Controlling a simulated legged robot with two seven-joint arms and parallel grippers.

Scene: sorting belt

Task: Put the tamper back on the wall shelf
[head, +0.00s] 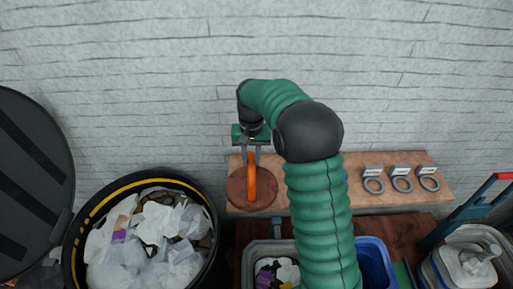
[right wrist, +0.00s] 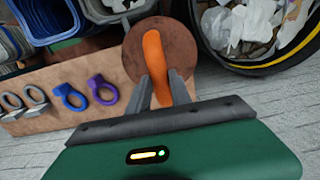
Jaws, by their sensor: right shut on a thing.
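The tamper has an orange handle (head: 251,182) and a round brown disc (head: 236,190). My right gripper (head: 251,157) is shut on the handle, above the disc. In the right wrist view the gripper (right wrist: 160,90) has one finger on each side of the orange handle (right wrist: 154,55), with the disc (right wrist: 180,45) beyond. The wooden wall shelf (head: 330,200) runs along the brick wall. The disc is over its left end in the head view; whether it touches the shelf I cannot tell. My left gripper is not in view.
Grey rings (head: 401,184) sit on the shelf's right part. Blue (right wrist: 70,97) and purple (right wrist: 102,88) rings lie nearer the tamper. A round bin (head: 141,182) full of litter stands at left, its dark lid (head: 30,180) raised. A blue bin (head: 375,258) stands below the shelf.

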